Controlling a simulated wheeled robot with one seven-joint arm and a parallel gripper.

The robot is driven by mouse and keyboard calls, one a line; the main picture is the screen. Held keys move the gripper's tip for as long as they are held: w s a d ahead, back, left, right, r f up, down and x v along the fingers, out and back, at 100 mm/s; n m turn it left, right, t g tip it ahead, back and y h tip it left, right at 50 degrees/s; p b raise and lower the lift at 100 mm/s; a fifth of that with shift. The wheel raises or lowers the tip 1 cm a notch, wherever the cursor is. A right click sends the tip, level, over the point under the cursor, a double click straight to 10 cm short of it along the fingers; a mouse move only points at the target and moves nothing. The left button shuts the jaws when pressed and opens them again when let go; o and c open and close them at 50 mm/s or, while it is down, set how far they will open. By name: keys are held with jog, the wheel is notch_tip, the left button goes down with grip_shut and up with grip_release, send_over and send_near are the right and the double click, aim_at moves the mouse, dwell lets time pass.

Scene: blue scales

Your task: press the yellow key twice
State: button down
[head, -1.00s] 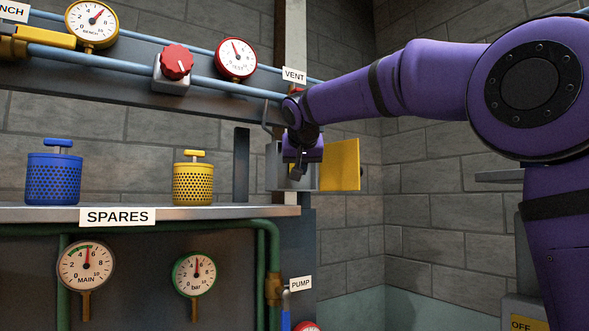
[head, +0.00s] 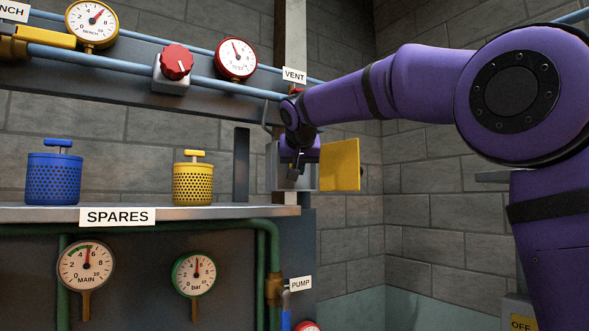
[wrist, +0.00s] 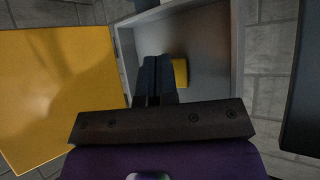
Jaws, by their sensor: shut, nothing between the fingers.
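The yellow key (wrist: 180,72) shows in the wrist view as a small yellow block inside a grey wall box (wrist: 212,55). The fingers cover its left part. My gripper (wrist: 155,68) is shut and empty, reaching into the box right beside or over the key. I cannot tell whether the fingertips touch it. In the head view my gripper (head: 292,174) is at the mouth of the box (head: 310,180), and the key is hidden there. The box's yellow door (head: 340,165) stands open on the right; it is at the left in the wrist view (wrist: 60,90).
A shelf (head: 230,211) left of the box holds a blue perforated canister (head: 54,180) and a yellow one (head: 193,184). Above run a blue pipe (head: 225,86), a red knob (head: 176,62) and gauges. The open door stands close beside my gripper.

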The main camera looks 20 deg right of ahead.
jog(key=shift+w, duration=0.2)
dwell(0.3)
jog(key=shift+s, duration=0.15)
jog(key=shift+s+d, duration=0.15)
jog(key=shift+s, duration=0.45)
jog(key=s, duration=0.2)
jog(key=s+d, duration=0.1)
jog(key=s, duration=0.2)
jog(key=shift+d, duration=0.1)
dwell(0.5)
dwell(2.4)
